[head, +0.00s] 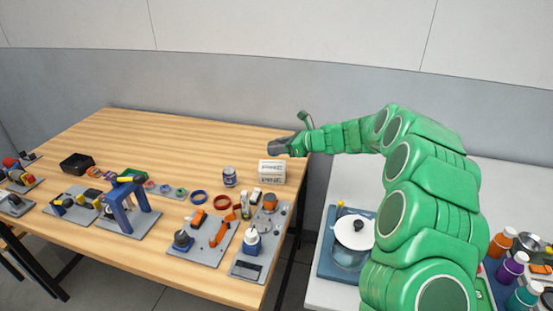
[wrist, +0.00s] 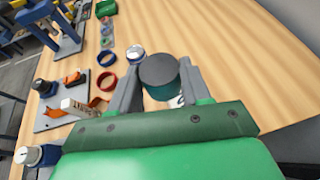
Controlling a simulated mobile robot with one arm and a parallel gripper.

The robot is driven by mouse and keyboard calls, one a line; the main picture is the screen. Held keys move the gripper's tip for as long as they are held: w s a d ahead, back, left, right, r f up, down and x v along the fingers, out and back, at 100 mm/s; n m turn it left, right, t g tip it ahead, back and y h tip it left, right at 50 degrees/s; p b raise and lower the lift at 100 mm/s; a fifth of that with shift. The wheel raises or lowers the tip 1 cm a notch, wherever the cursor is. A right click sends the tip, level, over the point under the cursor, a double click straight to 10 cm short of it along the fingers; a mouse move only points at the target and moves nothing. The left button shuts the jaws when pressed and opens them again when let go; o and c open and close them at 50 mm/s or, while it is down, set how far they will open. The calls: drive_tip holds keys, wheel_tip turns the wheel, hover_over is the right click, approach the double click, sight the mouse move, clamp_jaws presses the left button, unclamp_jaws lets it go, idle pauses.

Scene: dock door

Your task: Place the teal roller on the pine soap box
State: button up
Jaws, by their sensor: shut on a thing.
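My gripper (wrist: 160,84) is shut on the teal roller (wrist: 160,78), a short dark cylinder with a grey end face, held between the two grey fingers in the wrist view. In the head view my gripper (head: 284,146) is over the table's far right end, just above and behind the white soap box with dark print (head: 272,172). I cannot make out the roller clearly there. In the wrist view only a small white patch of the box (wrist: 177,101) shows below the roller; the rest is hidden. I cannot tell if roller and box touch.
A blue-labelled jar (head: 229,177) stands left of the box. Blue (head: 199,197) and red rings (head: 223,202) lie nearer. Grey boards with bottles and tools fill the front of the wooden table (head: 190,147).

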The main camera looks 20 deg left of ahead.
hover_over(277, 167)
drive_tip(key=shift+a+f, duration=0.1)
drive_tip(key=shift+f, duration=3.85)
drive_tip(key=shift+f, duration=0.1)
drive_tip(key=o, duration=1.2)
drive_tip(key=shift+c, duration=0.2)
drive_tip(key=shift+r, duration=0.2)
drive_tip(key=v, duration=1.2)
drive_tip(key=shift+w+f, duration=0.15)
